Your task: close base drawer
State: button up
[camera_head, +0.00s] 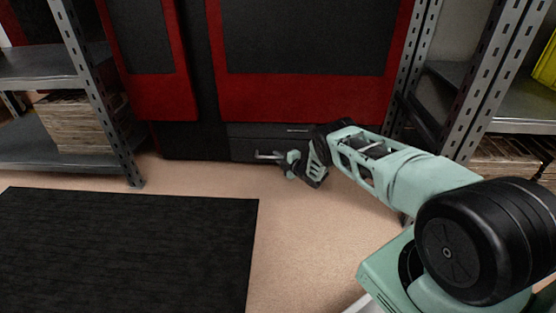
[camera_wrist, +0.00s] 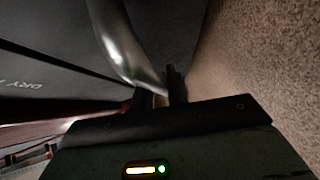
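The base drawer (camera_head: 252,148) is a dark grey front low in the red and black cabinet, just above the floor. I cannot tell how far out it stands. Its metal bar handle (camera_head: 266,156) shows as a curved shiny bar (camera_wrist: 124,48) in the wrist view. My gripper (camera_head: 284,159) is low in front of the drawer, at the right end of the handle. In the wrist view its two dark fingers (camera_wrist: 160,92) stand a narrow gap apart, with the bar running in between them. They look shut on the handle, though the contact is partly hidden.
The cabinet (camera_head: 310,95) rises above the drawer. Metal shelving stands on the left (camera_head: 85,85) and right (camera_head: 480,85), with stacked material on the lower shelves. A black mat (camera_head: 125,250) lies on the floor at front left. Bare floor (camera_head: 290,235) lies before the drawer.

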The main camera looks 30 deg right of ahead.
jog(key=shift+o, duration=1.4)
jog(key=p+v, duration=1)
jog(key=v, duration=0.7)
jog(key=shift+s+d, duration=0.15)
